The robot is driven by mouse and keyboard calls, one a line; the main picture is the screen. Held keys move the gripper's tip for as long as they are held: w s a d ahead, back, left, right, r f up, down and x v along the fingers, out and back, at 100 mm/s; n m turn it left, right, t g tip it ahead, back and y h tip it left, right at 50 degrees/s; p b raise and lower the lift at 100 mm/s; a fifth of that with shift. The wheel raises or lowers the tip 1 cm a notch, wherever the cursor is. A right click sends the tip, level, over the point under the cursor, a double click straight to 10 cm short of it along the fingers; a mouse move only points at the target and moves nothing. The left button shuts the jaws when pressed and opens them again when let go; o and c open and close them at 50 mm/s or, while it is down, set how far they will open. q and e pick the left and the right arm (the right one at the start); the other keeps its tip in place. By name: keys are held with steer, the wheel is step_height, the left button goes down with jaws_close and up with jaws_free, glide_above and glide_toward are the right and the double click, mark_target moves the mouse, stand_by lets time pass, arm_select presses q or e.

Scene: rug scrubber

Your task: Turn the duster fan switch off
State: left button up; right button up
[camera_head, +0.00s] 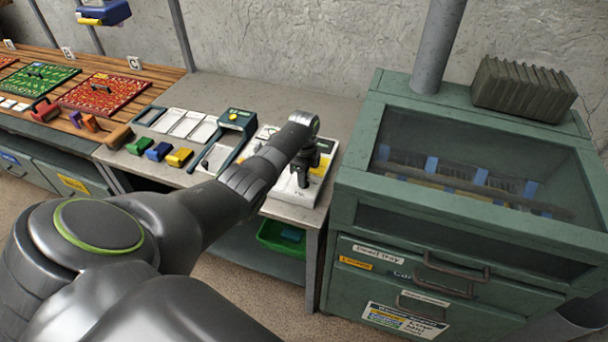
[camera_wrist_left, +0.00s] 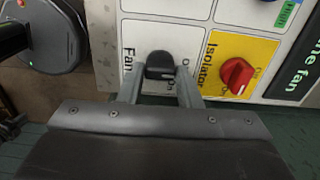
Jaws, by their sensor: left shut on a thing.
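The fan switch (camera_wrist_left: 160,66) is a black knob on a white panel, beside the word "Fan" in the left wrist view. My left gripper (camera_wrist_left: 158,88) has its two fingers on either side of this knob and is shut on it. In the head view the left gripper (camera_head: 304,168) points down at the white control panel (camera_head: 283,191) on the grey bench, and the arm and gripper hide the switch. The knob's exact setting is hard to read. My right gripper is in neither view.
A red isolator knob (camera_wrist_left: 236,75) on a yellow label sits just right of the switch. A green dusting cabinet (camera_head: 350,225) with a window stands right of the bench. Coloured blocks (camera_head: 158,151) and a green-framed tool (camera_head: 233,125) lie left of the panel.

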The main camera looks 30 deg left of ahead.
arm_select(q)
steer(key=o, duration=1)
steer(key=shift+r, duration=0.55)
steer(key=shift+r+b, duration=0.7)
steer(key=shift+r, duration=7.55)
steer(key=shift+f, duration=0.1)
